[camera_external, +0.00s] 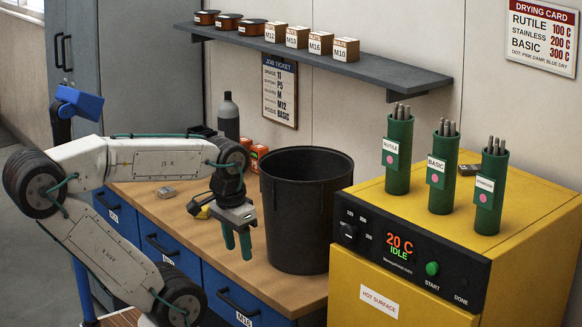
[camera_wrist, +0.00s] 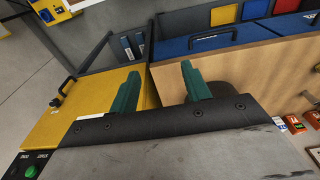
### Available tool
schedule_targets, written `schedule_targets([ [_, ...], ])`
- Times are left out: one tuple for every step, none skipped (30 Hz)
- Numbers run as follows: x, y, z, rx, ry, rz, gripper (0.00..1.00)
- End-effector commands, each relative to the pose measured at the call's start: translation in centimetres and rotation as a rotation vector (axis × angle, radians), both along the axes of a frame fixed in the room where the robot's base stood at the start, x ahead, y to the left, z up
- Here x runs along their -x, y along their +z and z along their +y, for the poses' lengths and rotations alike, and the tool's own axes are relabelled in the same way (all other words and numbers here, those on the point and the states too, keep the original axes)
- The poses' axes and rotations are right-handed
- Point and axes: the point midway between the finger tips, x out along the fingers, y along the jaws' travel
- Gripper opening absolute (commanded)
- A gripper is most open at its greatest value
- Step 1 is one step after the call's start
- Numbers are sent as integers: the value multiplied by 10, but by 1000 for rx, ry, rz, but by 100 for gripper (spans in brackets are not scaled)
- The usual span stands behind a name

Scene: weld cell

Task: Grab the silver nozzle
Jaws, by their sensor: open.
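I cannot make out a silver nozzle for certain in either view. A small grey item (camera_external: 166,192) lies on the wooden bench at the left in the external view; I cannot tell what it is. My gripper (camera_external: 237,250) hangs over the bench, just left of the black bin, with its green fingers pointing down. In the wrist view the two green fingers (camera_wrist: 158,75) stand apart with nothing between them. A small yellow and dark item (camera_external: 203,211) lies behind my gripper, partly hidden by it. The bin's inside is mostly hidden.
The tall black bin (camera_external: 296,225) stands on the bench (camera_external: 270,277) beside my gripper. The yellow oven (camera_external: 405,300) carries green rod tubes (camera_external: 399,155) at right. A shelf (camera_external: 350,70) holds boxes and spools above. A dark bottle (camera_external: 228,117) and orange boxes (camera_external: 258,156) stand behind.

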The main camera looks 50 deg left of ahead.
Motion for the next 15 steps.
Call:
schedule_targets([
  [0,0,0,0,0,0,48],
  [0,0,0,0,0,0,48],
  [0,0,0,0,0,0,48],
  [0,0,0,0,0,0,48],
  [0,0,0,0,0,0,48],
  [0,1,0,-1,0,-1,48],
  [-1,2,0,-1,0,-1,48],
  [-1,4,0,-1,0,-2,48],
  [-1,10,0,-1,0,-4,48],
  [-1,15,0,-1,0,-5,48],
  [-1,23,0,-1,0,-6,48],
  [-1,34,0,-1,0,-6,48],
  [-2,42,0,-1,0,-7,48],
  [-1,50,0,-1,0,-6,48],
  [-1,63,0,-1,0,-6,48],
])
